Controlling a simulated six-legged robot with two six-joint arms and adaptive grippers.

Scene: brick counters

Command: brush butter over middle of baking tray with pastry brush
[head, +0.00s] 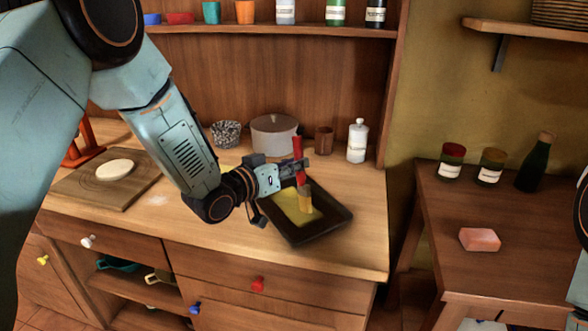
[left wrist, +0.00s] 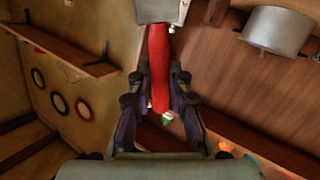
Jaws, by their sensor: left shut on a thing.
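My left gripper (head: 293,170) is shut on the red handle of the pastry brush (head: 298,150). The brush stands about upright, with its pale bristles (head: 305,201) pointing down over the middle of the dark baking tray (head: 333,222). Yellow butter (head: 285,203) covers part of the tray floor around the bristles. I cannot tell whether the bristles touch it. In the left wrist view the red handle (left wrist: 158,70) runs between the fingers of the left gripper (left wrist: 160,95). My right gripper is not in view.
Behind the tray stand a lidded grey pot (head: 274,137), a brown cup (head: 324,139) and a white bottle (head: 357,141). A wooden board (head: 70,187) with pale dough (head: 115,170) lies at left. A side table (head: 440,215) at right holds jars and a pink block (head: 480,239).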

